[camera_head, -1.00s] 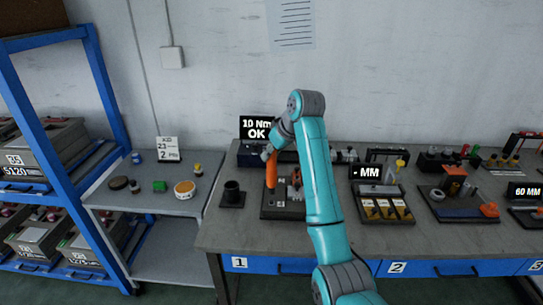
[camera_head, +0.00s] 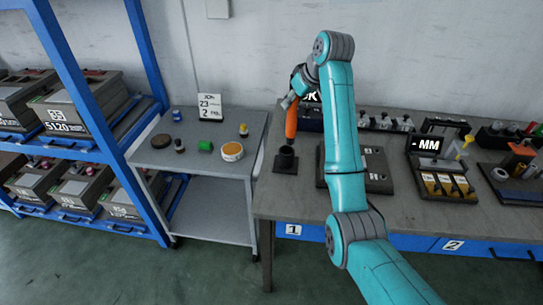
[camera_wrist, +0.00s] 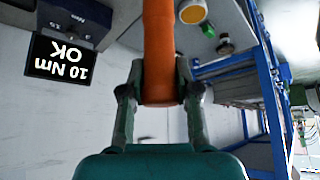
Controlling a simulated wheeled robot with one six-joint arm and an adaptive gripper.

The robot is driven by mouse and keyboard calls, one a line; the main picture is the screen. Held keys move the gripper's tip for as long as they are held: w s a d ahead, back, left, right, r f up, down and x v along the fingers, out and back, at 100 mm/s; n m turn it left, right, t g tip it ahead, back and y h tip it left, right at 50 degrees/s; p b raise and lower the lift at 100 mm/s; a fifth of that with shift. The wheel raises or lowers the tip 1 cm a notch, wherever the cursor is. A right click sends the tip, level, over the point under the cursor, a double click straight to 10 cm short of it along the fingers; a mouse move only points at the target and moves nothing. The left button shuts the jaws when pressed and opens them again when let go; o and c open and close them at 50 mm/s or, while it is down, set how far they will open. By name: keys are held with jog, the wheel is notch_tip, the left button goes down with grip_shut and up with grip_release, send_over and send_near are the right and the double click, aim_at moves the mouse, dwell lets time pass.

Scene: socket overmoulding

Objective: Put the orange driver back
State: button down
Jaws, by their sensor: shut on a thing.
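The orange driver (camera_head: 291,118) is upright in my gripper (camera_head: 297,92), which is shut on its upper part. It also shows in the wrist view (camera_wrist: 159,50), held between the two fingers of my gripper (camera_wrist: 160,92). In the head view the driver's lower end is just above a black round holder (camera_head: 286,157) on a dark square base at the left end of the bench. I cannot tell whether the tip is inside the holder's opening. The holder does not show clearly in the wrist view.
The bench (camera_head: 283,203) has a dark fixture plate (camera_head: 376,172) right of the holder, partly behind my arm. A black MM display (camera_head: 428,145) stands farther right. A grey side table (camera_head: 205,163) with small parts is at left, beside a blue rack (camera_head: 72,143).

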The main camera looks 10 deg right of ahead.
aim_at(288, 128)
jog(key=shift+w+a+f, duration=0.1)
jog(key=shift+w+a, duration=0.1)
jog(key=shift+a, duration=0.05)
jog(key=f, duration=0.5)
jog(key=shift+a+f, duration=0.3)
jog(key=shift+f, duration=0.05)
jog(key=shift+d+f, duration=0.1)
jog(key=shift+f, duration=1.95)
jog(key=c, duration=0.8)
grip_release()
jog(key=shift+c, duration=0.2)
jog(key=v, duration=1.2)
